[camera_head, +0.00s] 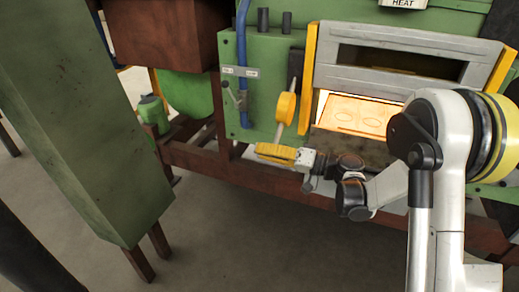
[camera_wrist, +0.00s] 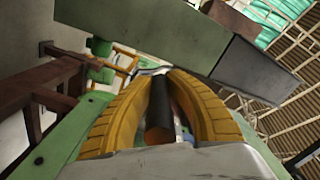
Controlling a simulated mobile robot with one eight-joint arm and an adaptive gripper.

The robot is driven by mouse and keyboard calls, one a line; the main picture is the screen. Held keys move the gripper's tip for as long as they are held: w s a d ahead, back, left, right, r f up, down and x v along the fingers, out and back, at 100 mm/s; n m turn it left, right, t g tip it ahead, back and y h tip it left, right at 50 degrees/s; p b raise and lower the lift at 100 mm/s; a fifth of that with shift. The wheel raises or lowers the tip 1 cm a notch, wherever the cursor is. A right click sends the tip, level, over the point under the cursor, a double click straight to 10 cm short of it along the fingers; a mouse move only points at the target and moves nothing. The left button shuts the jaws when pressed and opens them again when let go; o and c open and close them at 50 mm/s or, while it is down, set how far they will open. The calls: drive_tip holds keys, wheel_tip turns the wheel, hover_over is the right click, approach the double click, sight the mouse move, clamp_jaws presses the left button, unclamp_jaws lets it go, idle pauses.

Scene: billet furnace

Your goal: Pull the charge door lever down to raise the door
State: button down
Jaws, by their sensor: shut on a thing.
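The charge door lever has a yellow hub (camera_head: 285,108) on the furnace front, with a pale rod running below it, slightly left, to my gripper (camera_head: 268,150). In the wrist view, my gripper (camera_wrist: 165,85) has its two yellow fingers closed around the lever's dark cylindrical handle (camera_wrist: 158,120). In the head view the handle is hidden by the fingers. The grey charge door (camera_head: 385,65) sits between yellow side guides. Below it the furnace opening (camera_head: 355,114) glows orange, so the door stands at least partly raised.
A large green post (camera_head: 80,130) stands at the left, close to the camera. A blue pipe (camera_head: 242,65) and a small valve handle (camera_head: 235,95) are on the furnace front left of the lever. A brown steel frame (camera_head: 230,168) runs below. The floor in front is clear.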

drive_tip(key=shift+w+f+n, duration=0.2)
drive_tip(key=shift+f+n, duration=0.1)
drive_tip(key=shift+f, duration=0.2)
drive_tip(key=c, duration=1.3)
unclamp_jaws()
drive_tip(key=shift+w+f, duration=0.15)
drive_tip(key=shift+o, duration=0.2)
drive_tip(key=shift+d, duration=0.1)
drive_tip(key=v, duration=1.2)
drive_tip(key=shift+d, duration=0.1)
